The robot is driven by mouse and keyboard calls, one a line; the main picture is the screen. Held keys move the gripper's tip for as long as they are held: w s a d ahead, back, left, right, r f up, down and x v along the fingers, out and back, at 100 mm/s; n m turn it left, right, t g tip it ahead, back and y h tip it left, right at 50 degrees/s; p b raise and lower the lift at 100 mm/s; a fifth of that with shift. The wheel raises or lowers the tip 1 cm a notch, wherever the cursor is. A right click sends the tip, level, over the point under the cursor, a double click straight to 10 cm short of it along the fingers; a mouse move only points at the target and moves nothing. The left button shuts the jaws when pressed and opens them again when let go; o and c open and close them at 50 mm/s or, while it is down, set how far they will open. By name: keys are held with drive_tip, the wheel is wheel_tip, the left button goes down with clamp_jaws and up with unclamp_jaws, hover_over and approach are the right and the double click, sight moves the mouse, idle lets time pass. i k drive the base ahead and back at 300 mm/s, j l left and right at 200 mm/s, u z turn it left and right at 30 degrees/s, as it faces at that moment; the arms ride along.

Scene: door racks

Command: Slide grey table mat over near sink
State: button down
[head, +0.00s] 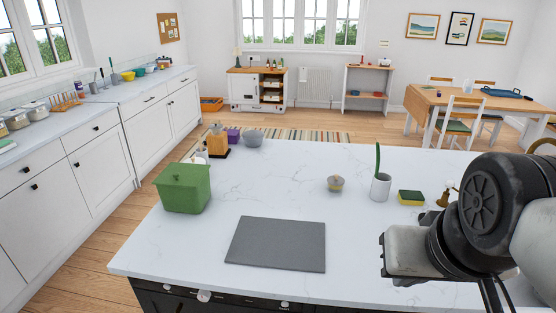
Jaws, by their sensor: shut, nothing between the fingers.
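The grey table mat (277,244) lies flat on the white marble counter (290,190), near its front edge and left of my arm. Nothing rests on the mat. A brass tap-like fitting (446,193) shows at the counter's right, partly behind my arm; the sink basin itself is not visible. My gripper (384,256) is over the right front of the counter, to the right of the mat and apart from it. It is shut and empty; its fingertips are hard to make out.
A green lidded bin (184,189) stands left of the mat. The counter between mat and gripper is clear.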

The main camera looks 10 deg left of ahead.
sight(270, 242)
drive_tip(key=i+j, duration=0.1)
drive_tip(key=j, duration=0.4)
drive_tip(key=i+j, duration=0.1)
drive_tip(key=j, duration=0.4)
drive_tip(key=i+j, duration=0.1)
drive_tip(key=j, duration=0.45)
drive_tip(key=i+j, duration=0.1)
drive_tip(key=j, duration=0.4)
